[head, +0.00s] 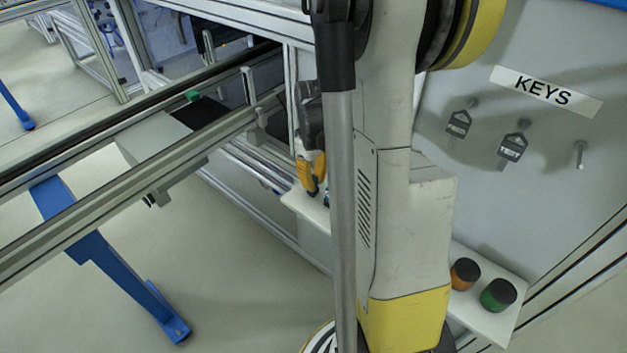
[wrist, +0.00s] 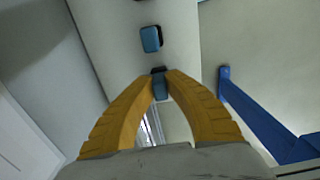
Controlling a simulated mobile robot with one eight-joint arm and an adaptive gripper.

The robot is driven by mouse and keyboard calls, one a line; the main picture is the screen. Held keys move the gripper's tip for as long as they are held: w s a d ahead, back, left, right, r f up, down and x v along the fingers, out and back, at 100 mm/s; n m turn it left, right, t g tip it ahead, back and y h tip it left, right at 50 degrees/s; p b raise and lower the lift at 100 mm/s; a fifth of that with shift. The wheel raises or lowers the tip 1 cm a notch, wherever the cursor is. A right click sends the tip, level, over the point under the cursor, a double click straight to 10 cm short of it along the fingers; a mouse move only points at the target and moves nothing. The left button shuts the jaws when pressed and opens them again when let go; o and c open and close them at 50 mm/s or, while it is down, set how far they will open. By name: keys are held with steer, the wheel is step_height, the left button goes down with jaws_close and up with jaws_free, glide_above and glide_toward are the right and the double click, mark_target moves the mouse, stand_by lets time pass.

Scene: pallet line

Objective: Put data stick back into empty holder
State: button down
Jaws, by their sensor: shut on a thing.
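In the wrist view, the yellow fingers of my gripper (wrist: 161,82) are closed on a small dark blue-grey piece, apparently the data stick (wrist: 161,88). A black part shows at its far end; I cannot tell whether that is the stick or a holder. Just beyond it, a blue block with a dark edge (wrist: 151,39) sits on the white shelf (wrist: 103,28); I cannot tell whether it is a holder or another stick. In the head view, my gripper (head: 314,190) points down at the shelf's left part (head: 304,205), and its tips are partly hidden behind my arm.
An orange jar (head: 464,274) and a green jar (head: 498,294), both with black lids, stand on the shelf's right part. Keys (head: 513,147) hang on the wall panel above. A conveyor frame (head: 110,205) with blue legs stands at the left.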

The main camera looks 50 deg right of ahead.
steer(key=shift+f, duration=0.15)
stand_by(0.6)
steer(key=c, duration=0.8)
jaws_free()
stand_by(0.5)
steer(key=shift+r+p, duration=2.85)
steer(key=shift+r, duration=1.2)
